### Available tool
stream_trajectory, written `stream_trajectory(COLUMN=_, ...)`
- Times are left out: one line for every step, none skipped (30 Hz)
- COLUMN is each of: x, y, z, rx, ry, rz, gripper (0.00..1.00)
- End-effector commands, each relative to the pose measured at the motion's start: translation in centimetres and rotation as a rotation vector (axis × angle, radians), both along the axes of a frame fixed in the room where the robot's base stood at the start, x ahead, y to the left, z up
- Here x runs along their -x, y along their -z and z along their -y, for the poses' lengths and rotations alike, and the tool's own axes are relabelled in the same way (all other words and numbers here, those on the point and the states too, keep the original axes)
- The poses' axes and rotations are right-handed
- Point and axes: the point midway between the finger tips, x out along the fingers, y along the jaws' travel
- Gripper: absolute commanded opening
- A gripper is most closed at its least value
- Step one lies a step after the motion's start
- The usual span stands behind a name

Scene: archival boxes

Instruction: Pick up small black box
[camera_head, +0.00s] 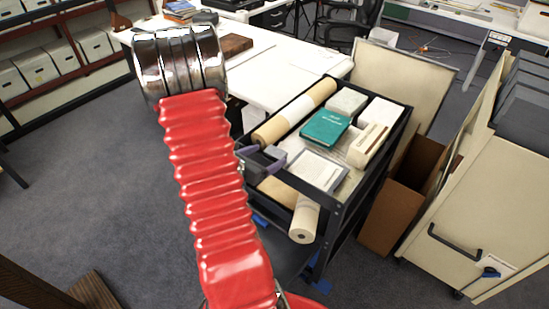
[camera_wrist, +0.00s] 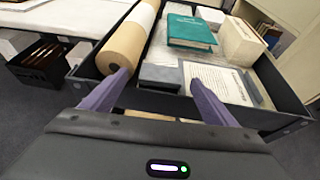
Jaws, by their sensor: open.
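The small black box, which looks dark grey (camera_wrist: 160,76), lies in the near part of the black cart's top tray (camera_head: 345,202). It sits between a paper roll on its left and a framed document on its right. My gripper (camera_wrist: 158,80) is open, with its purple fingers either side of the box in the wrist view. I cannot tell whether the fingers touch it or how far above it they are.
The tray also holds a brown paper roll (camera_wrist: 122,48), a teal book (camera_wrist: 190,31), a framed document (camera_wrist: 218,82) and pale boxes (camera_head: 368,145). A white table (camera_head: 290,75) stands behind. An open cardboard box (camera_head: 388,213) and beige cabinet (camera_head: 475,200) stand right.

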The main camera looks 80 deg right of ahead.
Motion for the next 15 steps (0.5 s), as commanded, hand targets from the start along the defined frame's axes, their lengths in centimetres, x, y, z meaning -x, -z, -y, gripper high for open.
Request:
stream_trajectory(x=0.4, y=0.4, z=0.6, rx=-0.001, ry=0.003, rz=-0.001, gripper=0.80)
stream_trajectory(x=0.5, y=0.5, z=1.0, rx=0.000, ry=0.003, rz=0.000, gripper=0.80)
stream_trajectory(x=0.6, y=0.7, z=1.4, rx=0.000, ry=0.003, rz=-0.001, gripper=0.80)
stream_trajectory(x=0.7, y=0.8, z=1.7, rx=0.000, ry=0.002, rz=-0.001, gripper=0.80)
stream_trajectory(x=0.8, y=0.9, z=1.9, rx=0.000, ry=0.002, rz=-0.001, gripper=0.80)
stream_trajectory(x=0.8, y=1.0, z=2.1, rx=0.000, ry=0.001, rz=0.000, gripper=0.80)
stream_trajectory(x=0.9, y=1.0, z=2.2, rx=0.001, ry=0.001, rz=-0.001, gripper=0.80)
stream_trajectory(x=0.9, y=1.0, z=2.3, rx=0.001, ry=0.001, rz=-0.001, gripper=0.80)
stream_trajectory(x=0.9, y=1.0, z=2.4, rx=0.001, ry=0.000, rz=0.000, gripper=0.80)
stream_trajectory(x=0.9, y=1.0, z=2.4, rx=0.001, ry=0.000, rz=0.000, gripper=0.80)
stream_trajectory(x=0.9, y=1.0, z=2.4, rx=0.001, ry=0.000, rz=0.000, gripper=0.80)
stream_trajectory(x=0.9, y=1.0, z=2.3, rx=0.001, ry=-0.001, rz=0.000, gripper=0.80)
stream_trajectory(x=0.9, y=1.0, z=2.3, rx=0.001, ry=0.000, rz=0.000, gripper=0.80)
stream_trajectory(x=0.9, y=1.0, z=2.3, rx=0.001, ry=-0.001, rz=0.000, gripper=0.80)
stream_trajectory(x=0.9, y=1.0, z=2.3, rx=0.001, ry=0.000, rz=0.000, gripper=0.80)
